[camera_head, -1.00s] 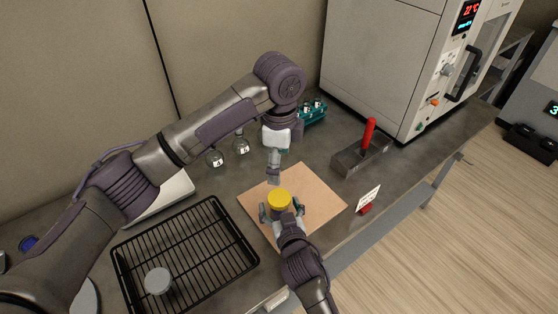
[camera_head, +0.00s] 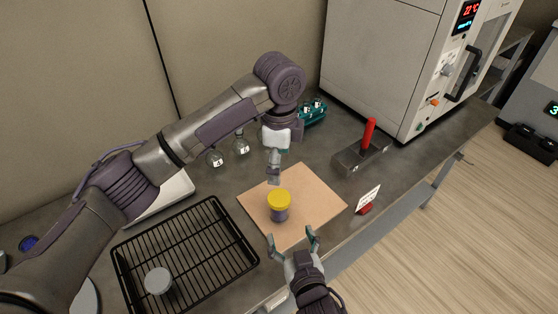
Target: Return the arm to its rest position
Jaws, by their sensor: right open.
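My right gripper (camera_head: 292,240) is open and empty at the front edge of the tan board (camera_head: 315,201). Its fingers point at a small jar with a yellow lid (camera_head: 279,199), which stands upright on the board, apart from the fingers. My left arm comes in from the left. Its gripper (camera_head: 273,178) points down over the back of the board, just behind the jar. I cannot tell whether its fingers are open or shut.
A black wire rack (camera_head: 205,245) with a grey round lid-like piece (camera_head: 158,281) lies at left. Flasks (camera_head: 241,146) and a teal rack (camera_head: 314,113) stand behind. A grey block with a red handle (camera_head: 370,132) and a small sign (camera_head: 368,198) are at right, before a large oven (camera_head: 380,55).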

